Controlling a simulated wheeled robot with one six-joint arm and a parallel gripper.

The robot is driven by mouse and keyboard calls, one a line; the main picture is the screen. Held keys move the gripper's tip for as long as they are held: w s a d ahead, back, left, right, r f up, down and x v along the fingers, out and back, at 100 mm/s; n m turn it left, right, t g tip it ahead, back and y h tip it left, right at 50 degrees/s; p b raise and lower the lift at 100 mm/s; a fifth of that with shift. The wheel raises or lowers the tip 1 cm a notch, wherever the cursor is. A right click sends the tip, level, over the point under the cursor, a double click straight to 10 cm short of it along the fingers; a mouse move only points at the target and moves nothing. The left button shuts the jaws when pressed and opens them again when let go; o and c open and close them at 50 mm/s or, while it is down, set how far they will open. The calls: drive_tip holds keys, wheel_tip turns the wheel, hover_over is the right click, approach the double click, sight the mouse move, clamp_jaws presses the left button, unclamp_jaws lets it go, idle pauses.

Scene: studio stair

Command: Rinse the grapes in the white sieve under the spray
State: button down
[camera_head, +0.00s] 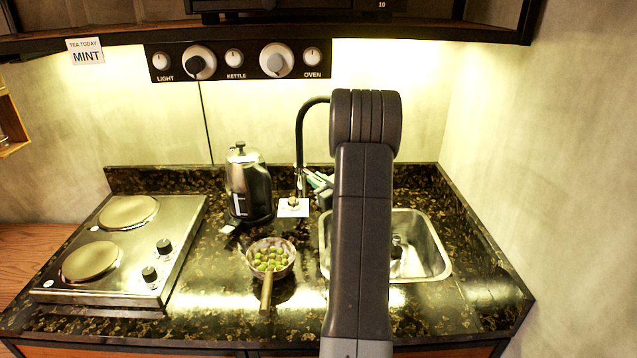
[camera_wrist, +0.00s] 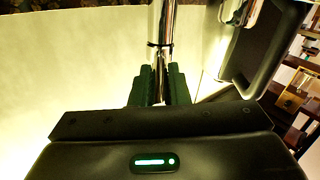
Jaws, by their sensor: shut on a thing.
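The sieve (camera_head: 284,247) stands on the counter left of the sink, in the head view. It is a pale round bowl holding several green grapes (camera_head: 268,261), with a brownish handle (camera_head: 266,293) toward the front. The tap (camera_head: 301,128) has a dark arched neck behind the sink; no spray of water shows. In the wrist view my gripper (camera_wrist: 158,98) has its dark green fingers shut on a chrome rod (camera_wrist: 162,30) with a black band. I cannot tell which part of the scene this rod is.
The steel sink (camera_head: 438,262) is partly hidden by my arm. A kettle (camera_head: 249,190) stands behind the sieve, a hob (camera_head: 125,245) to its left. The front counter is clear.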

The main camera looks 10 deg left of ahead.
drive_tip(key=c, duration=1.4)
unclamp_jaws()
drive_tip(key=b+v, duration=0.3)
drive_tip(key=v, duration=1.1)
drive_tip(key=shift+a, duration=0.1)
drive_tip(key=p+x, duration=0.3)
drive_tip(key=x, duration=1.1)
